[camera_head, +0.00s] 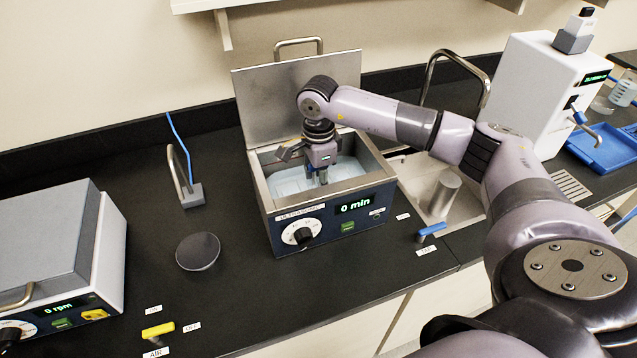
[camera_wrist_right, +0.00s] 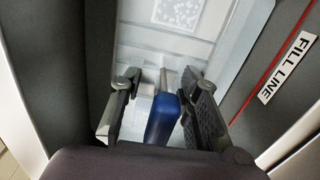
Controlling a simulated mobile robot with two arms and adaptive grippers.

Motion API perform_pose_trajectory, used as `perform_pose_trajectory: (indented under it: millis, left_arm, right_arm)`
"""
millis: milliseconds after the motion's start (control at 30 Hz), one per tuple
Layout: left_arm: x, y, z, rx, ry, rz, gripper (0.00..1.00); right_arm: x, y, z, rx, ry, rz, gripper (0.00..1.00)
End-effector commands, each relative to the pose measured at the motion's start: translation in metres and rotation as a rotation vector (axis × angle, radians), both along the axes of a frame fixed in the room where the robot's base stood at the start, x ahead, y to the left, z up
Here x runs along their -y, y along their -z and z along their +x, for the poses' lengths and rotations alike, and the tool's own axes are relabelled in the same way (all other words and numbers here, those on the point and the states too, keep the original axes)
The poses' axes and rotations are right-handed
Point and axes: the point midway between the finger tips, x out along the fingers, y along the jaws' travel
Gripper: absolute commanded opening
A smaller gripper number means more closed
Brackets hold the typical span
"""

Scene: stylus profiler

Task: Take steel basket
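The ultrasonic bath (camera_head: 345,207) stands with its lid (camera_head: 270,100) raised and liquid in its tank. My right gripper (camera_head: 317,178) points down into the tank. In the right wrist view, a blue grip (camera_wrist_right: 163,118) on a thin metal stem stands between the fingers of this gripper (camera_wrist_right: 160,103). A clear gap shows at the left finger; the right finger is close to the grip, and contact cannot be told. Below, a pale perforated patch (camera_wrist_right: 178,13) shows in the liquid, apparently part of the steel basket, whose outline is unclear. My left gripper is not in view.
The tank's steel rim surrounds my right gripper closely. A sink (camera_head: 425,190) with a faucet (camera_head: 455,62) lies to the right, a white instrument (camera_head: 535,85) beyond.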

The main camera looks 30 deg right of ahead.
Motion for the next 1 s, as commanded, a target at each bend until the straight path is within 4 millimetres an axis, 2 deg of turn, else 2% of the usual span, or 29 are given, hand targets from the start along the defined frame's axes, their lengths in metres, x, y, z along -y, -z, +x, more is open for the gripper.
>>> perform_pose_trajectory:
  millis: [133,567,1000]
  left_arm:
    - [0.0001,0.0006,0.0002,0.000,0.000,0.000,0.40]
    - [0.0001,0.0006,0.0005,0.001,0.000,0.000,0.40]
    - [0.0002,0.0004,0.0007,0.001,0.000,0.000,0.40]
  right_arm:
    - [-0.0002,0.0004,0.0000,0.000,0.000,0.000,0.29]
    - [-0.0003,-0.0001,0.0000,0.000,0.000,0.000,0.01]
    - [-0.0003,-0.0007,0.0003,0.001,0.000,0.000,0.00]
